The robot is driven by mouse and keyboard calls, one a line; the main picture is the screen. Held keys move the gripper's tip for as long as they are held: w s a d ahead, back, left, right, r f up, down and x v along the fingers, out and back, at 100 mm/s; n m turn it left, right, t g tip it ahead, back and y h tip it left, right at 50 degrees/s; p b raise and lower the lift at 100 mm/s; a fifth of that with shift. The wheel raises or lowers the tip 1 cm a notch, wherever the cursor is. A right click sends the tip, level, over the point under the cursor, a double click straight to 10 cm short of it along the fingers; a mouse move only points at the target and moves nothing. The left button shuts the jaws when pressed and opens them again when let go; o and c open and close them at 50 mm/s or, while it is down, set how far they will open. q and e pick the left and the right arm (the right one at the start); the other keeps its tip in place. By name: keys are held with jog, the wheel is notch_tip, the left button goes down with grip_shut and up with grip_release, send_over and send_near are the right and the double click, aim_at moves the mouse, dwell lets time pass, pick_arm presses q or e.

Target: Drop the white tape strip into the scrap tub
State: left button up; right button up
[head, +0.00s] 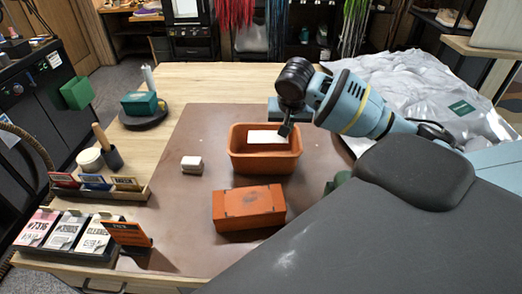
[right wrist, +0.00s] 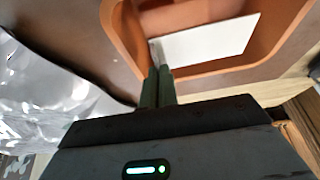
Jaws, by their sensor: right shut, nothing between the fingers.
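The white tape strip (head: 266,137) lies inside the orange-brown scrap tub (head: 265,167), toward its far side in the head view. In the right wrist view the strip (right wrist: 207,42) shows as a flat white rectangle within the tub's walls (right wrist: 235,77). My right gripper (head: 285,130) is over the tub's right part, with its fingertips close to the strip. In the right wrist view its fingers (right wrist: 157,72) are together and empty, and the strip appears just beyond them. My left gripper is not in view.
An orange box (head: 248,208) sits in front of the tub on the brown mat (head: 185,215). A small white block (head: 191,164) lies to the left. Crumpled silver sheeting (head: 400,75) lies behind my right arm.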

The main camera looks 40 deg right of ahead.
jog(key=o, duration=0.4)
jog(key=shift+o, duration=0.2)
jog(key=v, duration=0.7)
jog(key=shift+r, duration=0.35)
jog(key=shift+s+a, duration=0.1)
jog(key=shift+s, duration=0.1)
